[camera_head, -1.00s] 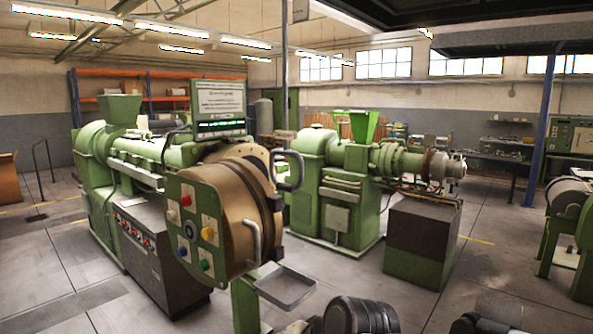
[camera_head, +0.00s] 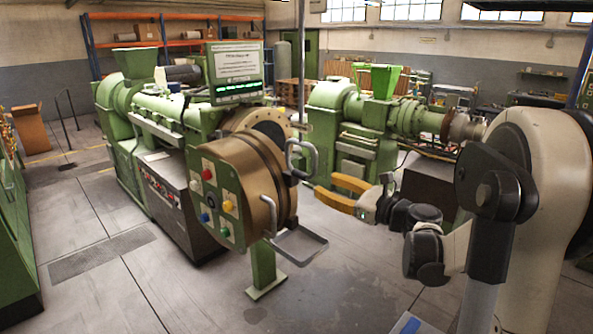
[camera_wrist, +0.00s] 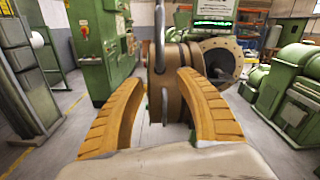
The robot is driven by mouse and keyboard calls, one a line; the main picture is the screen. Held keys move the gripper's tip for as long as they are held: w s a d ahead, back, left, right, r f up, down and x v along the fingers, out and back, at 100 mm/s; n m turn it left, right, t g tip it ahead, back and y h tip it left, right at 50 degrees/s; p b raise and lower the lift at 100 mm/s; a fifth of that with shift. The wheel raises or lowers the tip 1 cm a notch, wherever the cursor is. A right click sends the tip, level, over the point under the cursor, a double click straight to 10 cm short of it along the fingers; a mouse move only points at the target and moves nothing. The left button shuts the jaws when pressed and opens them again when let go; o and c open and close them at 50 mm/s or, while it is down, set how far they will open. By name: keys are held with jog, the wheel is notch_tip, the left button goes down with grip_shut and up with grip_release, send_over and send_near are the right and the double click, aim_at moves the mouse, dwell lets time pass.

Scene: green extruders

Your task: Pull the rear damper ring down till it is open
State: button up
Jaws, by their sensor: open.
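A bronze drum-shaped die head (camera_head: 245,190) with a green button panel is on the near green extruder. A grey metal loop handle (camera_head: 303,158) stands out from its upper right side; a second grey handle (camera_head: 269,217) is lower on its front. I cannot tell for certain which is the rear damper ring. My gripper (camera_head: 324,186), with orange ribbed fingers, is open and empty, just right of the drum and below the upper loop. In the wrist view my gripper (camera_wrist: 157,78) faces the drum's edge (camera_wrist: 177,98), and a grey loop (camera_wrist: 159,40) rises ahead between the fingers.
A grey tray (camera_head: 300,245) sticks out below the drum, under my gripper. A green post (camera_head: 263,265) stands beneath the drum. A second green extruder (camera_head: 350,135) is behind. The floor in front is clear.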

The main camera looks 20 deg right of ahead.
aim_at(305, 176)
jog(key=x, duration=0.9)
jog(key=shift+w+a, duration=0.2)
jog(key=shift+w, duration=0.1)
grip_shut()
